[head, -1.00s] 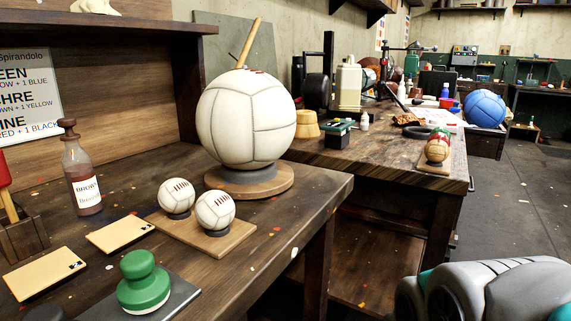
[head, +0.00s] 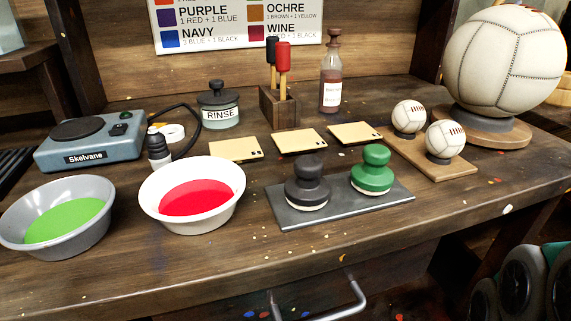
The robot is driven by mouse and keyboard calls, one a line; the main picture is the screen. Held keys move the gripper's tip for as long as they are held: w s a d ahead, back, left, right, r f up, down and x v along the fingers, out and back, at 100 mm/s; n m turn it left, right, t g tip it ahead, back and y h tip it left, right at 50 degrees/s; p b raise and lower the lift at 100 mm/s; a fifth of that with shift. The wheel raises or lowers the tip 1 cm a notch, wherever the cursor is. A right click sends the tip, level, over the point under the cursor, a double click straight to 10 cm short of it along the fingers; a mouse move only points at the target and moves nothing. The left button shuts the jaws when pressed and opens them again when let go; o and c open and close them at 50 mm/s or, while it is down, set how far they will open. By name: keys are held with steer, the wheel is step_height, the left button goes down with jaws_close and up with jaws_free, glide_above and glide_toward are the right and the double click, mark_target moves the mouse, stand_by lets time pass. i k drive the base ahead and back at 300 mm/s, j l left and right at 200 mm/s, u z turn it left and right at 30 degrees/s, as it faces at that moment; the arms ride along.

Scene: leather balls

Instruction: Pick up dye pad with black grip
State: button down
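The dye pad with the black grip (head: 307,181) stands upright on a dark flat tray (head: 345,211) on the wooden workbench, in the middle of the head view. A similar pad with a green grip (head: 372,171) stands just to its right on the same tray. Both have pale undersides.
A white bowl of red dye (head: 194,196) and a grey bowl of green dye (head: 62,217) stand to the left. Tan cards (head: 299,141) lie behind the tray. Two small balls on a wooden board (head: 449,176) and a large ball (head: 505,60) are right. Bench front is clear.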

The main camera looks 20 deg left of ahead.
mark_target(306, 190)
steer(key=j+u, duration=0.1)
steer(key=u, duration=1.1)
steer(key=z, duration=1.4)
steer(key=k+l+u, duration=0.15)
steer(key=u, duration=1.75)
